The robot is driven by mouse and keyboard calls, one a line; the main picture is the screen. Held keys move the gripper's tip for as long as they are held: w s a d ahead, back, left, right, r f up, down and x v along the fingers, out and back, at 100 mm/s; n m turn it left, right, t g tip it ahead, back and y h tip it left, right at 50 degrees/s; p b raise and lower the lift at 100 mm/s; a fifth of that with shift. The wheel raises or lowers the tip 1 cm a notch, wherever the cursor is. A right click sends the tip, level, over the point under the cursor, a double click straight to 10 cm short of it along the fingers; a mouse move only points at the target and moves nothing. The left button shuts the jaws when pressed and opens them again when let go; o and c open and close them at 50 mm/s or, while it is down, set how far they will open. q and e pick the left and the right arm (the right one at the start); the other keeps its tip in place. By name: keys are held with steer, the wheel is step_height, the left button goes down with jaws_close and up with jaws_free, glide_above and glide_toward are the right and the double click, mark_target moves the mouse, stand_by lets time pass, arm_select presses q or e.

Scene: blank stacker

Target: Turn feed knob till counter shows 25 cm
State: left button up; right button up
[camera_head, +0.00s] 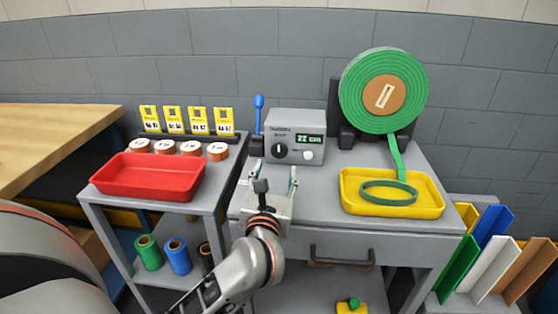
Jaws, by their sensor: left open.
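The grey control box (294,136) stands at the back of the grey bench. Its green display (310,139) appears to read 22 cm. A dark knob (279,149) is on the left of its face and a pale round knob (308,155) sits under the display; I cannot read which is the feed knob. A large green roll (384,90) stands to the right, its strip hanging down to a green loop (388,192) in a yellow tray (428,203). My left gripper (270,171) is open and empty in front of the box, apart from both knobs. My right gripper is not in view.
A blue-handled lever (258,113) stands just left of the box. A red tray (149,176), several tape rolls (190,148) and yellow cards (198,120) are on the left cart. Bare bench top lies between my gripper and the yellow tray.

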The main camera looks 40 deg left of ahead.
mark_target(279, 152)
arm_select(q)
steer(key=x, duration=0.6)
steer(key=shift+w+a+f+b, duration=0.1)
steer(key=shift+w+a+b, duration=0.2)
steer(key=shift+b, duration=0.1)
steer(key=shift+w+a, duration=0.1)
steer(key=shift+w, duration=0.1)
steer(key=shift+w+a, duration=0.1)
steer(key=shift+w, duration=0.05)
steer(key=c, duration=1.1)
steer(key=shift+r+p, duration=0.35)
steer(key=shift+r, duration=0.05)
steer(key=shift+r+m+p, duration=0.25)
steer(key=shift+m+p, duration=0.25)
steer(key=shift+r+m+p, duration=0.2)
steer(key=shift+m+p, duration=0.3)
steer(key=shift+p, duration=0.15)
steer(key=shift+m+p, duration=0.8)
steer(key=shift+p, duration=0.25)
steer(key=shift+f+m+p, duration=0.3)
steer(key=shift+m+p, duration=0.3)
steer(key=shift+f+m, duration=0.3)
steer(key=shift+f, duration=0.15)
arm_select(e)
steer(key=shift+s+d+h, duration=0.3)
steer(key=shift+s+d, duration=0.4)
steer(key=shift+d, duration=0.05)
